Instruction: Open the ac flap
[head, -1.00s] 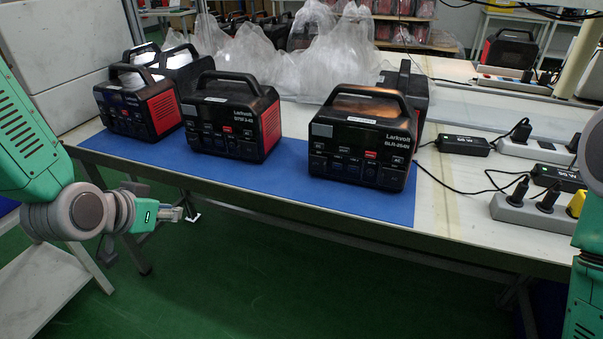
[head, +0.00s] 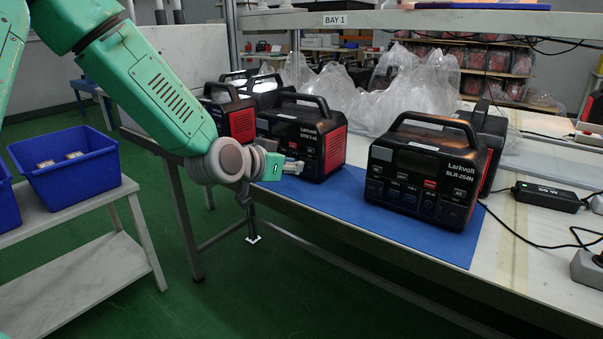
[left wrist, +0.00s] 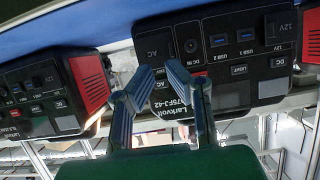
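The middle power station (head: 308,135) is black with red sides and stands on a blue mat (head: 318,198) at the table's front. My left gripper (head: 294,166) is at its lower front, its fingers pointing at the front panel. In the left wrist view the picture is upside down. There the fingertips (left wrist: 160,71) are apart with nothing between them. The AC flap (left wrist: 155,48), marked "AC", is just beyond the tips on the same station's front and looks shut. I cannot tell whether the tips touch the panel. My right gripper is out of view.
Another power station (head: 425,172) stands to the right, and one more (head: 228,117) to the left. Clear plastic bags (head: 395,90) lie behind. A black adapter (head: 546,197) with cables is at the right. A blue crate (head: 68,170) sits on a low stand at left.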

